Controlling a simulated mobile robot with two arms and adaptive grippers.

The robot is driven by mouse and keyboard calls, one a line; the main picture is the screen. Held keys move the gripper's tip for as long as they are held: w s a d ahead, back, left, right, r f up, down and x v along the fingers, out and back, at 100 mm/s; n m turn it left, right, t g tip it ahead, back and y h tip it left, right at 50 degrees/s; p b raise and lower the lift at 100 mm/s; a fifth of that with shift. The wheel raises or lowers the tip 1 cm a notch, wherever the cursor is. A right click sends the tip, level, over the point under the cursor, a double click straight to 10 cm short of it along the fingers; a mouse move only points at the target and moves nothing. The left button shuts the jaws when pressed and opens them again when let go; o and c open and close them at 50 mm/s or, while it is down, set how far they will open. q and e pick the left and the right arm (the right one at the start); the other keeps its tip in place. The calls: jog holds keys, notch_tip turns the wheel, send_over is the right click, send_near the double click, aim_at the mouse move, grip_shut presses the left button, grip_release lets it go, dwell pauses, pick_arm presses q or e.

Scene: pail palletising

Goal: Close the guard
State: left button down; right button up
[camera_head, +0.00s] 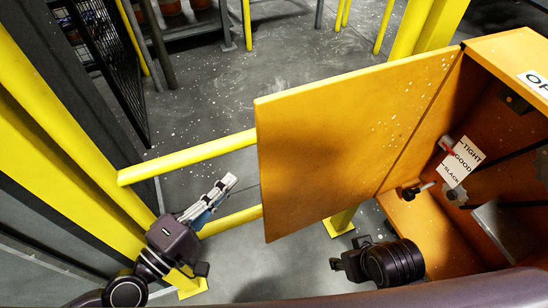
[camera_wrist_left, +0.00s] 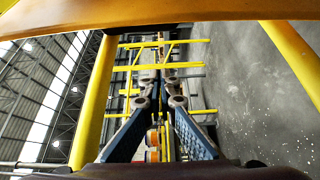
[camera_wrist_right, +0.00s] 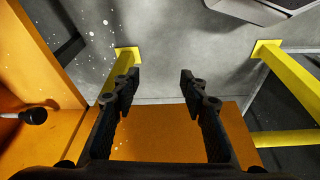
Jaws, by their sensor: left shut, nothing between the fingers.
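The guard (camera_head: 340,140) is a flat orange panel standing swung open from the orange cabinet (camera_head: 500,45) at the right in the head view. The cabinet's inside is exposed. My left gripper (camera_head: 229,182) is just left of the guard's free edge, apart from it, near the yellow rails. It is shut and empty. My right gripper (camera_head: 337,263) is below the guard's lower edge, in front of the cabinet. In the right wrist view its fingers (camera_wrist_right: 158,76) are spread with nothing between them. An orange surface lies below them; I cannot tell which part it is.
Inside the cabinet are a label reading TIGHT, GOOD, SLACK (camera_head: 460,162) and a black knob (camera_head: 411,193). Yellow rails (camera_head: 185,158) run behind the guard from a yellow post on the left. A black mesh panel (camera_head: 108,60) stands at the upper left. Grey floor is open behind.

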pick_arm(q)
jog(key=p+x, duration=0.3)
jog(key=x, duration=0.6)
jog(key=s+d, duration=0.2)
jog(key=s, duration=0.1)
jog(key=shift+d, duration=0.25)
pick_arm(e)
notch_tip(320, 180, down, 12)
jog(key=shift+s+a+g, duration=0.2)
jog(key=shift+g, duration=0.2)
pick_arm(q)
jog(key=shift+s+p, duration=0.2)
jog(key=shift+p, duration=0.15)
pick_arm(e)
jog(key=shift+f, duration=0.1)
